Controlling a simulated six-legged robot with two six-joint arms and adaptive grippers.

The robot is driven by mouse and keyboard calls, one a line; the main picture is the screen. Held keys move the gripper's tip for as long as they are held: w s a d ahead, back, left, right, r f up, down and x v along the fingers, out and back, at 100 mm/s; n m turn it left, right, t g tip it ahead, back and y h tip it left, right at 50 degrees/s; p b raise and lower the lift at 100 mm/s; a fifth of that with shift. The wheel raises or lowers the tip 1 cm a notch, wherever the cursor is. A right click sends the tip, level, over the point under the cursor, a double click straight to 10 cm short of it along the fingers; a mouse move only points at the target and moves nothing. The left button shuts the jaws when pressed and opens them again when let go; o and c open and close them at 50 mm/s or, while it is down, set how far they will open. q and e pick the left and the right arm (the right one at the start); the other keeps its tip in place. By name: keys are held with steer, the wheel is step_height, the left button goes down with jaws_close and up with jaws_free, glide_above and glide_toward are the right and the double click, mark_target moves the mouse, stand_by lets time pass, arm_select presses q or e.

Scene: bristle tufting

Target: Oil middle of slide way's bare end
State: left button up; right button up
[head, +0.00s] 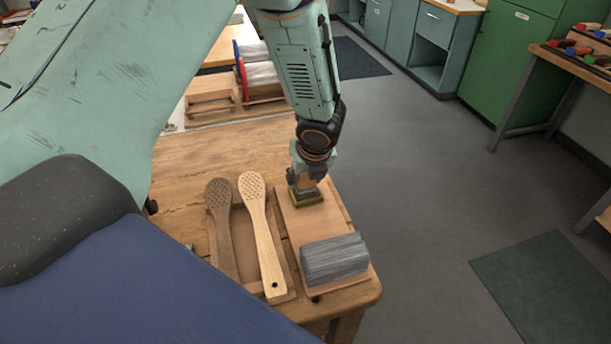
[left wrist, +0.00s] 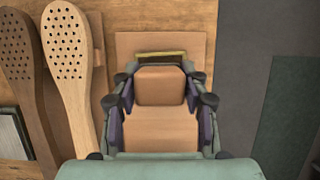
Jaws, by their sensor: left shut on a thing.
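The slide way (head: 308,222) is a flat wooden board on the bench's right side. A grey ribbed block (head: 334,259) covers its near end, and its far end is bare. My left gripper (head: 306,178) points down over the bare end, shut on a tan block with a dark, yellow-edged pad (head: 307,198) under it. The pad is at or just above the board; I cannot tell if it touches. In the left wrist view the tan block (left wrist: 160,87) sits between the fingers, with bare slide way (left wrist: 160,131) around it. My right gripper is out of view.
Two perforated wooden paddles, one dark (head: 221,228) and one pale (head: 260,232), lie left of the slide way. The bench (head: 190,160) ends just to its right, above grey floor (head: 430,190). Wooden pieces and a red-edged holder (head: 243,82) stand at the back.

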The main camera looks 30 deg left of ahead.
arm_select(q)
steer(key=shift+w+a+f, duration=0.15)
steer(key=shift+w+f, duration=0.05)
steer(key=shift+f, duration=0.1)
steer(key=shift+s, duration=0.15)
steer(key=shift+f+b, duration=0.3)
steer(key=shift+b, duration=0.1)
stand_by(0.3)
stand_by(0.5)
steer(key=shift+r+p, duration=0.65)
steer(key=shift+r, duration=0.05)
steer(key=shift+r+p, duration=2.6)
steer(key=shift+r, duration=0.25)
